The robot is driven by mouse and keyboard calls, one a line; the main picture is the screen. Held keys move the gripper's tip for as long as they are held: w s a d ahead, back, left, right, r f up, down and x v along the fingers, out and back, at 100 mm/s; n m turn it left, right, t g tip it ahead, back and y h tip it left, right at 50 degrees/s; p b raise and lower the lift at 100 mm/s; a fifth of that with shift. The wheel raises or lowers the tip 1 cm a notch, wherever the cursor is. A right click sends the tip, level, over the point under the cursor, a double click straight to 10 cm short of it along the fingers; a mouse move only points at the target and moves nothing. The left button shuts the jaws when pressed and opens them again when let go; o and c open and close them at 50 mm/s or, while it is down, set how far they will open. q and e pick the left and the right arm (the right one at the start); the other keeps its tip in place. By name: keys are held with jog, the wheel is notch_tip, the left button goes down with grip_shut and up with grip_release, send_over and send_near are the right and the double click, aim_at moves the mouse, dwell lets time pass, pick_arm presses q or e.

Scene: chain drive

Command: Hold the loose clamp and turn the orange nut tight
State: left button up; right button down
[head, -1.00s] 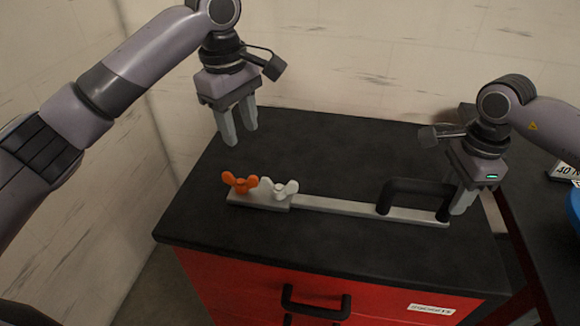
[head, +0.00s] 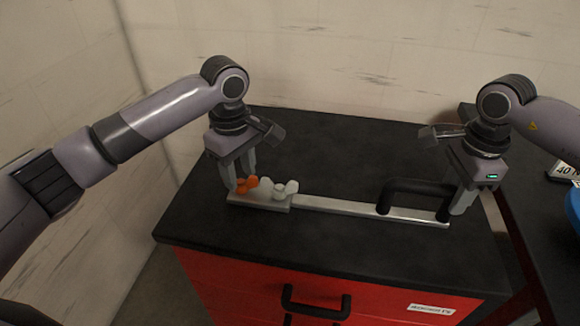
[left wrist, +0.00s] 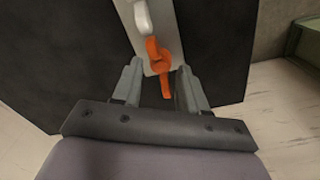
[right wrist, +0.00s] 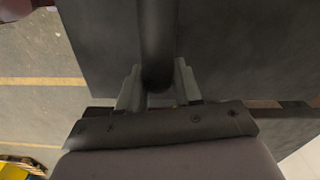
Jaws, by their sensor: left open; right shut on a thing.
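The clamp is a long grey bar (head: 335,207) lying on the black cabinet top, with a black handle (head: 415,185) at its right end. The orange wing nut (head: 249,184) sits on the bar's left end, beside a white wing nut (head: 285,188). My left gripper (head: 242,178) is open, with its fingers down around the orange nut. In the left wrist view the orange nut (left wrist: 160,60) lies between the two fingers, with gaps at both sides. My right gripper (head: 462,203) is shut on the black handle's right end. In the right wrist view the handle (right wrist: 157,45) runs between its fingers.
The cabinet top (head: 330,145) is otherwise clear. Its red front has a black drawer handle (head: 315,303) and a white label (head: 432,309). At the right edge are a blue object (head: 574,210) and a number sign (head: 563,172).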

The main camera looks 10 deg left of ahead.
pick_arm(q)
jog(key=shift+f, duration=0.25)
grip_shut()
